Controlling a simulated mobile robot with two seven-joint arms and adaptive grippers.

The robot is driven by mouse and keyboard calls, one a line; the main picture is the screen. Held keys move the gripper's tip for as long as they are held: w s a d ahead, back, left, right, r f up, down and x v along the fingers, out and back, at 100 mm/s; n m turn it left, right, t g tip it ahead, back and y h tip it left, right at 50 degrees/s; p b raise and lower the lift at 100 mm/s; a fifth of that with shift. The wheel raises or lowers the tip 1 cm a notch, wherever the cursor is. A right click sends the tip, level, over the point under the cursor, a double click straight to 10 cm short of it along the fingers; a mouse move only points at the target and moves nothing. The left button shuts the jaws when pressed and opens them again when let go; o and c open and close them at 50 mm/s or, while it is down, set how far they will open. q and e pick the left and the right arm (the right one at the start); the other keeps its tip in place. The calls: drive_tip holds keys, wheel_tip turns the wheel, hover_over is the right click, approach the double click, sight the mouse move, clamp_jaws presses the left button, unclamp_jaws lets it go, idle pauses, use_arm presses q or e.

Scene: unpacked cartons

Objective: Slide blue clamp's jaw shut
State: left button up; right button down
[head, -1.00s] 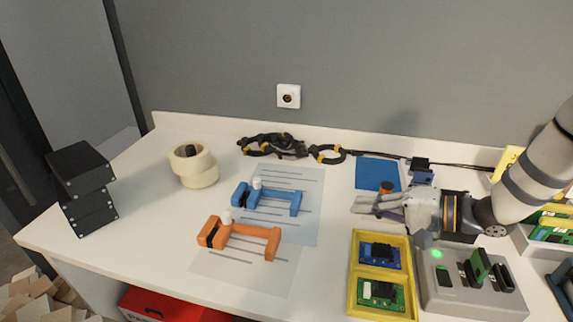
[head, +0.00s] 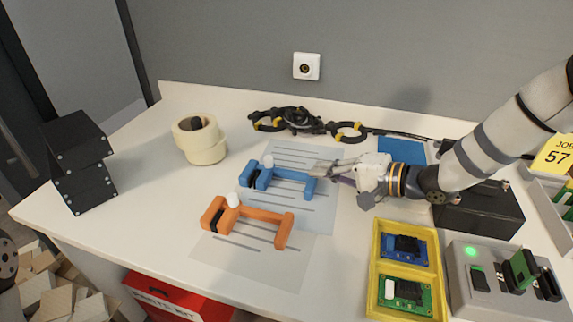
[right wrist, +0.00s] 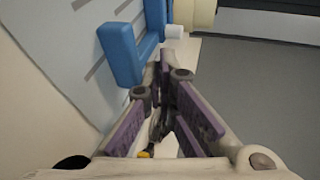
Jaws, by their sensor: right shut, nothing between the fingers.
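The blue clamp (head: 289,174) lies on a grey-lined sheet (head: 310,214) in mid-table. Its left end has two blue blocks close together with something dark between them, and a white knob (head: 268,160) on top. I cannot tell whether they touch. A longer bar runs to the right end block (head: 310,188). My right gripper (head: 318,168) is shut and empty, its fingertips at the far side of that right end. In the right wrist view the gripper (right wrist: 167,65) points along the clamp (right wrist: 122,52), close beside it; contact is unclear. My left gripper is not in view.
An orange clamp (head: 250,211) lies in front. A cream roll (head: 200,145) and black stacked boxes (head: 78,170) stand left. Black-and-yellow rings (head: 347,133) lie behind. A yellow tray (head: 376,285) and grey unit (head: 463,299) stand front right.

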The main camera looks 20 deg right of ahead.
sight(280, 170)
drive_tip(key=x, duration=0.8)
drive_tip(key=shift+r+b, duration=0.35)
drive_tip(key=shift+b, duration=0.05)
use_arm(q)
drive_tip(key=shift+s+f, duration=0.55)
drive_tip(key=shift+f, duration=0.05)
use_arm(e)
drive_tip(key=shift+w+a, duration=0.4)
drive_tip(key=shift+w, duration=0.05)
drive_tip(key=shift+b+x, duration=0.35)
drive_tip(key=shift+x, duration=0.55)
drive_tip(key=shift+a+r, duration=0.25)
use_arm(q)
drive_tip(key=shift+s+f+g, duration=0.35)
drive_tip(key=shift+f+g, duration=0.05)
use_arm(e)
drive_tip(key=shift+r, duration=0.1)
